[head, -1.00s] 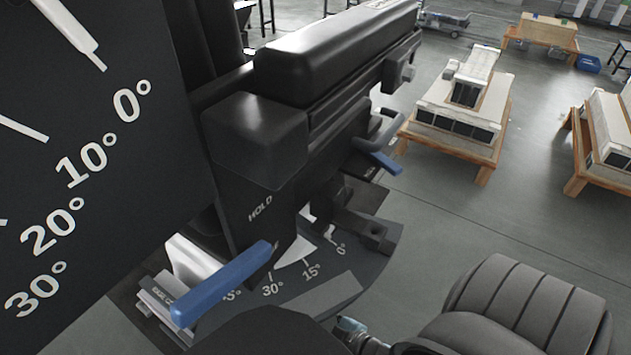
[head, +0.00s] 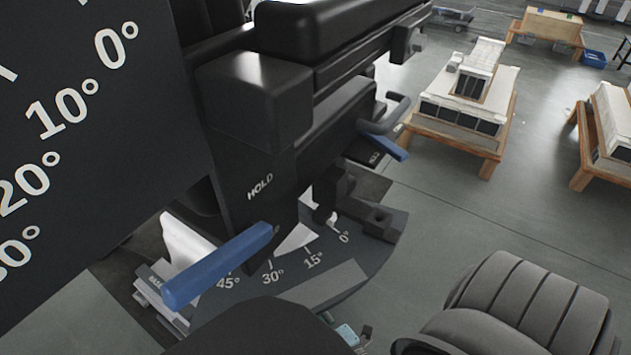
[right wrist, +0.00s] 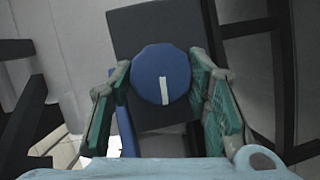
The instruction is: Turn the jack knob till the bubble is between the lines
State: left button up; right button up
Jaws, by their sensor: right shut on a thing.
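A round blue knob (right wrist: 150,62) with a white index line shows in the right wrist view, in front of a dark plate. My right gripper (right wrist: 161,73) has its green-padded fingers on either side of the knob and is shut on it. The white line runs from near the knob's middle to its lower edge. The knob cannot be made out in the head view. No bubble or its lines can be made out in either view. My left gripper is not in view.
A black machine head (head: 255,110) marked HOLD has a blue lever (head: 220,265) above an angle scale (head: 330,262). A large dark dial plate (head: 120,130) fills the left. Wooden stands (head: 455,135) with pale loads stand at the right, with open floor (head: 460,215) before them.

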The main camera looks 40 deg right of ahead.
jog(key=shift+f+n+t, duration=0.1)
jog(key=shift+n+t, duration=0.2)
jog(key=shift+n, duration=0.2)
jog(key=o, duration=1.2)
jog(key=shift+c, duration=0.2)
jog(key=shift+s, duration=0.1)
jog(key=s+a+r, duration=0.1)
jog(key=s, duration=1)
jog(key=shift+s+a+r, duration=0.15)
jog(key=shift+s+a, duration=0.05)
jog(key=shift+s, duration=0.2)
